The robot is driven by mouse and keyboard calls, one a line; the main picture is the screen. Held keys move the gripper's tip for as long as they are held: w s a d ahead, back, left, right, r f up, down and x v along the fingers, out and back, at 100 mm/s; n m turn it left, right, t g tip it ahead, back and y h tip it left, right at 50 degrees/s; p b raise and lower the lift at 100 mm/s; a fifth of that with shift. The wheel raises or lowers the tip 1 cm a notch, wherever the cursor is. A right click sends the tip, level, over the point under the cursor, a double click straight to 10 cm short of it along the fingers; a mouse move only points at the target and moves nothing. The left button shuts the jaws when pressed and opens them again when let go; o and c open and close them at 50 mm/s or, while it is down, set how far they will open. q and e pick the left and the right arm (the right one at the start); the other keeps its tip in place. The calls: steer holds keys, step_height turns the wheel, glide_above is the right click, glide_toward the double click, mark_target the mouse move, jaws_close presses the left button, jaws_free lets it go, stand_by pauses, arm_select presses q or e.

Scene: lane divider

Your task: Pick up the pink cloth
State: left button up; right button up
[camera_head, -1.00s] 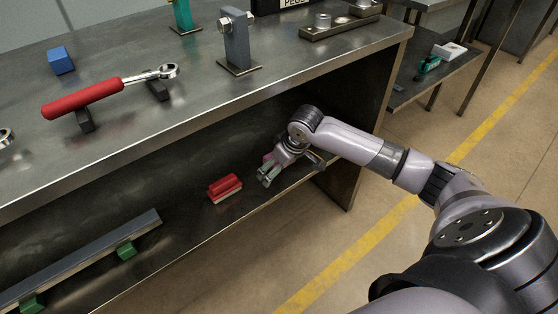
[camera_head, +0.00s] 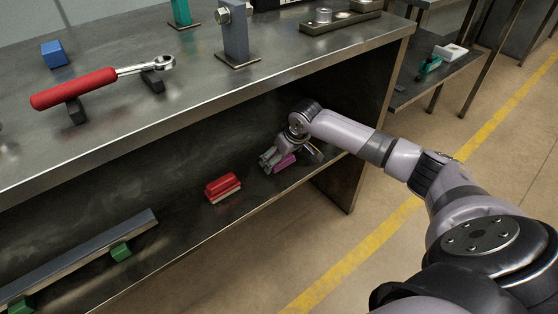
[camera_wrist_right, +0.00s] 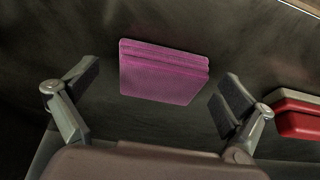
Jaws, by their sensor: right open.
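The pink cloth (camera_wrist_right: 160,77) lies folded in layers on the dark lower shelf, in the upper middle of the right wrist view. In the head view the cloth (camera_head: 284,162) shows only partly, beside my right gripper. My right gripper (camera_head: 268,161) is over the lower shelf under the bench top. In the right wrist view its two fingers (camera_wrist_right: 158,100) are spread wide, one toward each side of the cloth, with nothing between them held. I cannot tell whether either finger touches the cloth. My left gripper is not in view.
A red brush-like block (camera_head: 223,187) sits on the lower shelf, left of the gripper; it also shows in the right wrist view (camera_wrist_right: 298,118). A long metal bar (camera_head: 80,258) on green blocks lies further left. The bench top (camera_head: 200,95) overhangs the shelf, and a side panel (camera_head: 345,185) stands at right.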

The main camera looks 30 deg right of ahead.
steer(key=shift+c, duration=0.3)
steer(key=c, duration=1.2)
steer(key=shift+r, duration=0.2)
step_height(320, 180, up, 3)
steer(key=shift+r+p, duration=0.15)
steer(key=shift+p, duration=0.75)
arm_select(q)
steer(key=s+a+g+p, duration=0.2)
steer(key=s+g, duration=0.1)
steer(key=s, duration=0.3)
arm_select(e)
steer(key=s, duration=0.7)
steer(key=shift+s+d, duration=0.3)
steer(key=shift+d, duration=0.1)
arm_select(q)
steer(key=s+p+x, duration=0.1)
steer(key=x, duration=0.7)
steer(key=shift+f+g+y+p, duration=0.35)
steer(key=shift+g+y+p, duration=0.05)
arm_select(e)
steer(key=shift+s+d, duration=0.15)
steer(key=shift+s, duration=2.45)
steer(key=shift+s+d, duration=0.15)
steer(key=shift+s, duration=2.4)
